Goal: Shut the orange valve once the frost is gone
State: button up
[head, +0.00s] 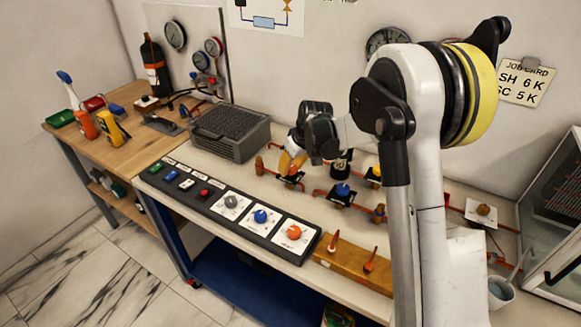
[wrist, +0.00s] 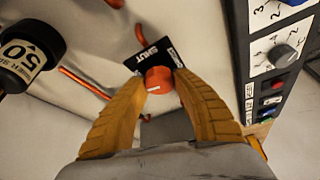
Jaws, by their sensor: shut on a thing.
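The orange valve (wrist: 158,80) is a round knob with a white line on top, on a black plate (wrist: 148,57) lettered SHUT. The line lies nearly level in the wrist view, pointing away from the word SHUT. My gripper (wrist: 161,86) has its two yellow fingers closed on the knob's sides. In the head view my gripper (head: 291,162) reaches down to the valve on the bench, mostly covering the knob. A glass-fronted case (head: 560,205) at the right edge holds a dark finned coil; I make out no white frost on it, but it is partly cut off.
A blue valve (head: 342,190) and a yellow valve (head: 376,171) stand close right on copper pipes. A control panel (head: 215,205) with knobs runs along the bench front. A grey box (head: 230,132) sits left. A black cylinder (wrist: 28,62) stands near my gripper.

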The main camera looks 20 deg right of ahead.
jog(key=m+h, duration=0.1)
jog(key=m, duration=0.2)
jog(key=shift+m, duration=0.3)
jog(key=m+h, duration=0.2)
jog(key=m, duration=0.2)
jog(key=shift+m+p, duration=0.3)
jog(key=shift+p, duration=0.05)
jog(key=m, duration=0.2)
jog(key=m+h, duration=0.1)
jog(key=m, duration=0.1)
jog(key=shift+g+h, duration=0.3)
jog(key=shift+g, duration=0.1)
jog(key=shift+m+g+h+p, duration=0.3)
jog(key=shift+m+g+h, duration=0.1)
jog(key=shift+m, duration=1.2)
jog(key=o, duration=1.2)
